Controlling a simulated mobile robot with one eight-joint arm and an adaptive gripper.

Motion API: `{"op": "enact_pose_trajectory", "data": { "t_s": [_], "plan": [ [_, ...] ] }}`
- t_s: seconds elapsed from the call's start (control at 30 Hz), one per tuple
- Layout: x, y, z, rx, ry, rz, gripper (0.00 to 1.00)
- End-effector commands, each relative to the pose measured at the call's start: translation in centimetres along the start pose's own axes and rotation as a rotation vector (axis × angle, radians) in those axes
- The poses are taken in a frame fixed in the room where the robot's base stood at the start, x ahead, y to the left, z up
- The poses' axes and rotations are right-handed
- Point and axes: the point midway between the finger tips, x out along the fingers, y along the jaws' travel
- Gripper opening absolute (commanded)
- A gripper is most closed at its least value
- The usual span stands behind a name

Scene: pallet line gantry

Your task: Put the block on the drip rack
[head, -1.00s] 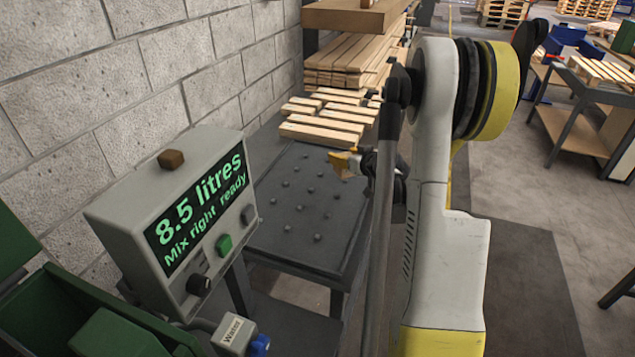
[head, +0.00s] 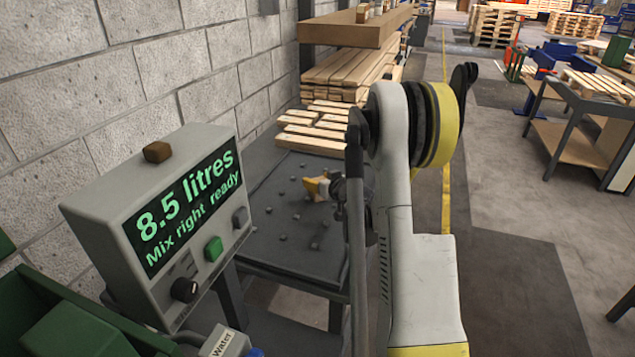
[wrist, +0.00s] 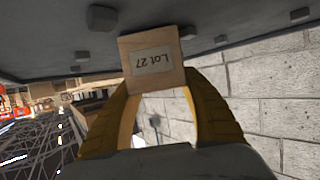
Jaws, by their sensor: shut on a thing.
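My gripper (head: 314,186) has yellow fingers and is over the dark studded surface, taken as the drip rack (head: 268,245), towards its far right side. In the wrist view the fingers are shut on a pale wooden block (wrist: 153,62) labelled "Lot 27". The rack's dark underside-up surface (wrist: 225,22) and studs show close beyond the block there. I cannot tell whether the block touches the rack. In the head view the block is too small to make out clearly at the fingertips.
A grey control box (head: 110,205) reading "8.5 litres, Mix right ready" stands at the near left, with a brown cube (head: 157,152) on top. Stacked planks (head: 345,70) lie behind the rack. A block wall (head: 150,60) runs along the left. Green bins (head: 75,325) are at the lower left.

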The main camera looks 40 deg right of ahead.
Motion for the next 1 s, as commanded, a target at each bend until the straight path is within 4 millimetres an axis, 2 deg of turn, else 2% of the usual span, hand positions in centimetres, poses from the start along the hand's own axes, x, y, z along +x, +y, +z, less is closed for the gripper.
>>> {"op": "enact_pose_trajectory", "data": {
  "t_s": [0.1, 0.13, 0.2, 0.57, 0.67, 1.0],
  "plan": [
    [0.1, 0.0, 0.2, 0.000, 0.000, 0.000, 0.14],
    [0.1, 0.0, 0.2, 0.000, 0.000, 0.000, 0.56],
    [0.1, 0.0, 0.2, 0.000, 0.000, 0.000, 0.71],
    [-0.2, 0.0, -0.1, 0.000, 0.000, 0.000, 0.71],
    [-1.6, 0.1, -0.3, 0.000, 0.000, 0.001, 0.71],
    [-9.2, 0.1, -0.3, 0.001, -0.001, 0.001, 0.71]
  ]
}}
